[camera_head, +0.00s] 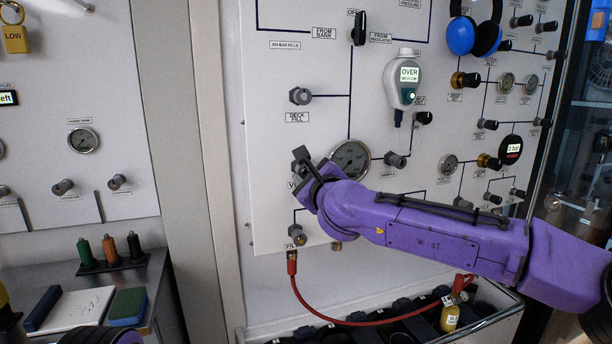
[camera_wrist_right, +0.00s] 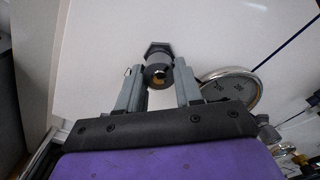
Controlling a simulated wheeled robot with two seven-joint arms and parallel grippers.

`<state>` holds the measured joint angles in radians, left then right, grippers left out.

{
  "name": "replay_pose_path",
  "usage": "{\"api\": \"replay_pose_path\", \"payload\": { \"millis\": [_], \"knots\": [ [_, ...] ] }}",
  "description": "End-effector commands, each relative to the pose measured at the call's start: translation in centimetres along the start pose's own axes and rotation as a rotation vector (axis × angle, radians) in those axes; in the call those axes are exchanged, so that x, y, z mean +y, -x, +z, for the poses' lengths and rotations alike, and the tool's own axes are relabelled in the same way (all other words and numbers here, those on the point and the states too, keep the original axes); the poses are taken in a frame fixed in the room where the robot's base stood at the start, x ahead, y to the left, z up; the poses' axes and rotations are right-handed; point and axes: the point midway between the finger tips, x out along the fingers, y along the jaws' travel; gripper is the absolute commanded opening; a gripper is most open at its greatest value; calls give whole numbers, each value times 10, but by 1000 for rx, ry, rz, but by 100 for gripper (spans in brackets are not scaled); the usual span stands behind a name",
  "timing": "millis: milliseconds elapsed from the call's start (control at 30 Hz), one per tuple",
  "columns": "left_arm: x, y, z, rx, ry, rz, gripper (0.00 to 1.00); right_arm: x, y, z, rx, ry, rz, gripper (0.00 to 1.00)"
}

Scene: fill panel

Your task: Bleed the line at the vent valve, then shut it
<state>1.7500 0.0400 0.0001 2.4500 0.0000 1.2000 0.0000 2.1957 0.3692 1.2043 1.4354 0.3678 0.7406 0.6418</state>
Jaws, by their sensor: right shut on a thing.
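The vent valve shows in the right wrist view as a dark grey knob (camera_wrist_right: 157,52) with a brass-coloured centre, standing out from the white panel. My right gripper (camera_wrist_right: 158,73) has its two grey fingers on either side of this knob and is shut on it. In the head view my right gripper (camera_head: 306,172) is at the panel's lower left, just left of a round gauge (camera_head: 350,158). The gripper and wrist hide the knob there, and its label is mostly covered. The knob's turn position cannot be read. My left gripper is not in view.
A grey handheld meter (camera_head: 406,82) on the panel reads "OVER". A red hose (camera_head: 340,318) hangs from the fill fitting below my right gripper towards a yellow bottle (camera_head: 449,318). The deck fill knob (camera_head: 300,96) is above. A bench (camera_head: 160,275) with small tools stands at left.

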Motion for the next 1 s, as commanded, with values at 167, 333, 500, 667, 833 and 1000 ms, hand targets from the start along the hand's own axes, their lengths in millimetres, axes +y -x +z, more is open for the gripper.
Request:
{"api": "replay_pose_path", "payload": {
  "millis": [167, 333, 500, 667, 833, 1000],
  "knots": [
    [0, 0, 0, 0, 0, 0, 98, 3, 0, -2, 3, -1, 5, 38],
    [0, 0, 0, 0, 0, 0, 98, 2, 0, -1, 2, 0, 4, 60],
    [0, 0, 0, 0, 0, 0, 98, 1, 0, 0, 1, 0, 2, 60],
    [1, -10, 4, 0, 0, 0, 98, 2, 18, -2, -1, 0, 0, 60],
    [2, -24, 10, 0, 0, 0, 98, 3, 60, -3, -2, 1, 1, 60],
    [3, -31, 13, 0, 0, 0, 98, 2, 93, -2, 0, -1, 1, 60]
  ]
}}
